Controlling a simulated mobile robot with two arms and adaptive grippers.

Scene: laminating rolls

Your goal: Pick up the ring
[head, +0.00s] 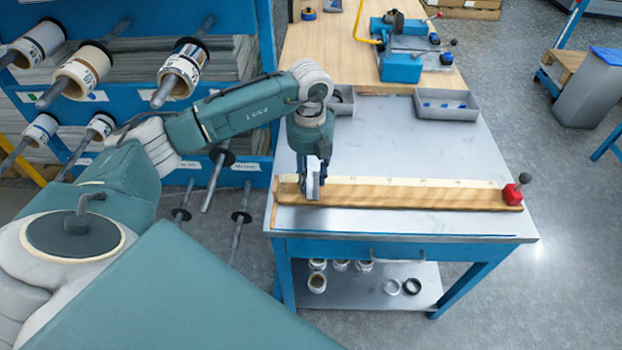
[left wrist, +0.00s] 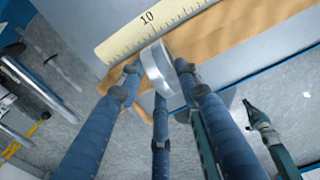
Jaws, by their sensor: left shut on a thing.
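A silver-grey ring (left wrist: 153,66) sits between the fingers of my left gripper (left wrist: 157,76) in the left wrist view. The fingers are closed against its sides, and part of the ring is hidden by them. In the head view my left gripper (head: 313,190) points down at the left end of the wooden board with the ruler (head: 400,193). The ring (head: 313,187) shows there only as a small pale patch. I cannot tell whether it touches the board.
The grey table (head: 430,150) is mostly clear behind the board. A red block with a black knob (head: 512,194) is at the board's right end. Grey trays (head: 446,104) stand at the back. A blue rack with rolls (head: 182,70) is to the left. Several rings and rolls lie on the lower shelf (head: 350,300).

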